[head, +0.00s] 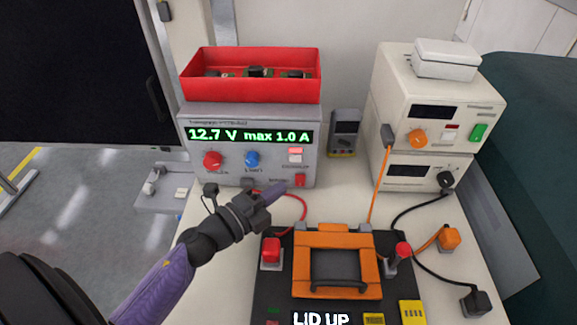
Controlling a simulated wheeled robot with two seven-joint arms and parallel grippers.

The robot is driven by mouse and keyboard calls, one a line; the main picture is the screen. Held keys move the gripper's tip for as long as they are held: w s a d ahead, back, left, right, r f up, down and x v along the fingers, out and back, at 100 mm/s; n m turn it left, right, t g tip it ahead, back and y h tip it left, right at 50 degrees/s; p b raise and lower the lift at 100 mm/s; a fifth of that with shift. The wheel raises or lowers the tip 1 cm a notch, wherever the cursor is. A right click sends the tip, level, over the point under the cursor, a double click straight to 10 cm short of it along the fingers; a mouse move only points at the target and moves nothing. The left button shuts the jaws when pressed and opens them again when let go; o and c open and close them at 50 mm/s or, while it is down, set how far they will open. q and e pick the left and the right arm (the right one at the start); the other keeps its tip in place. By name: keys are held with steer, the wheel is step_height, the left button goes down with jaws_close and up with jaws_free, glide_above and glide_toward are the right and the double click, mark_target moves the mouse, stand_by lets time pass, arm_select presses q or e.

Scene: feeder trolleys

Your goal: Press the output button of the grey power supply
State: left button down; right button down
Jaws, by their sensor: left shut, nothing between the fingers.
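The grey power supply (190,135) stands at the back of the bench. Its green display (249,135) reads 12.7 V max 1.0 A. Below it are a red knob (212,159), a blue knob (252,158) and, at the right, a small pale button (295,160) under a red-lit strip (295,151). The small label by the button is too blurred to read. My left gripper (275,192) is shut and empty. It is in front of the supply's lower edge, below and left of the button, apart from it. My right gripper is out of view.
A red bin (250,91) with parts sits on the supply. A handheld meter (344,132) and stacked cream instruments (437,100) stand to the right. A black fixture with an orange frame (334,240), reading LID UP, lies in front. Red, orange and black leads cross the bench.

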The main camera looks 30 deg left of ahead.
mark_target(296, 157)
arm_select(q)
steer(key=w, duration=0.5)
steer(key=shift+w+a+f+b, duration=0.1)
steer(key=shift+w+a+b, duration=0.05)
steer(key=shift+w+b, duration=0.25)
steer(key=shift+w+a, duration=0.2)
steer(key=shift+w, duration=0.15)
steer(key=shift+w, duration=0.1)
steer(key=shift+w+a, duration=0.2)
steer(key=shift+w, duration=0.1)
steer(key=shift+r, duration=0.35)
steer(key=shift+a+r, duration=0.1)
